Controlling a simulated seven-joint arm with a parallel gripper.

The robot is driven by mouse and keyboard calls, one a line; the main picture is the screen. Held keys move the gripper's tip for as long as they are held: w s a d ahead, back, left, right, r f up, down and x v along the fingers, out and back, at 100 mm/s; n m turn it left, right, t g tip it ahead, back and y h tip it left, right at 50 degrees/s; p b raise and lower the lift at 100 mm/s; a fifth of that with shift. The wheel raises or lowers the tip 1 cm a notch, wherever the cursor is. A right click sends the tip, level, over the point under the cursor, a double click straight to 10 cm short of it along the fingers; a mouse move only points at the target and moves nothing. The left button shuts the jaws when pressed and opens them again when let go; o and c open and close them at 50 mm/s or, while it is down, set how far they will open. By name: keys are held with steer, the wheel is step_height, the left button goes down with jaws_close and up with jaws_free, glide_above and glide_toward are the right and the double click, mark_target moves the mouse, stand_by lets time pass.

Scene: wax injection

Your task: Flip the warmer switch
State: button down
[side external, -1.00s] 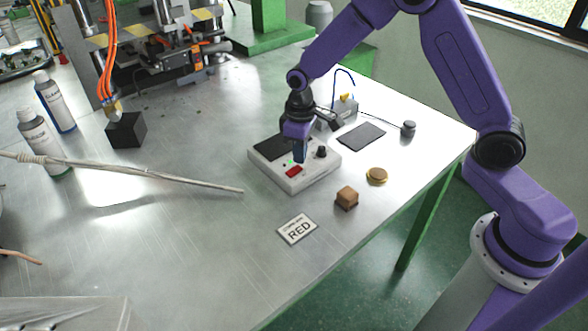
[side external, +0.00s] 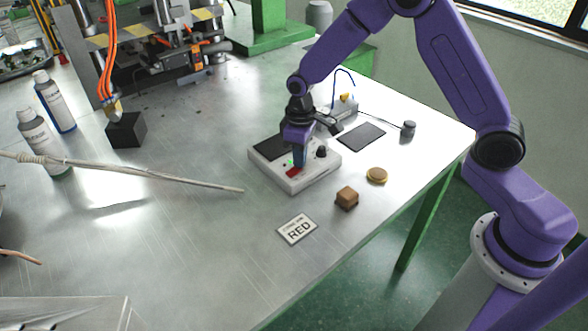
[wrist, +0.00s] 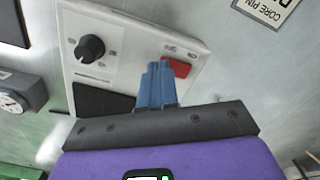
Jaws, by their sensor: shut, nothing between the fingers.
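The warmer is a white box (side external: 318,180) with a black plate (side external: 268,147), a black knob (side external: 321,152) and a red switch (side external: 293,172). A small green light shows beside the switch in the side view. In the wrist view the box (wrist: 128,40), its knob (wrist: 90,48) and the red switch (wrist: 180,67) show, the switch partly covered by the fingertips. My gripper (side external: 300,162) points down at the switch, its blue fingers shut with nothing between them. In the wrist view the fingertips (wrist: 160,68) are at the switch's edge; I cannot tell if they touch it.
A stick (side external: 150,173), bottles (side external: 54,102) and a black block (side external: 126,130) are left.

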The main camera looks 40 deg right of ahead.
steer(key=shift+f, duration=0.4)
steer(key=shift+r, duration=3.55)
steer(key=shift+s+a+r, duration=0.1)
steer(key=shift+s+r, duration=0.05)
steer(key=shift+s, duration=0.1)
steer(key=s+d+r+n, duration=0.1)
steer(key=s+r+n, duration=0.1)
steer(key=s, duration=0.8)
steer(key=s+d+r+n, duration=0.2)
steer(key=s, duration=0.8)
steer(key=s+d+r+n, duration=0.1)
steer(key=s+r+n, duration=0.1)
steer(key=s, duration=0.9)
steer(key=shift+d+r+n, duration=0.3)
steer(key=shift+d+r, duration=0.1)
steer(key=shift+r, duration=0.2)
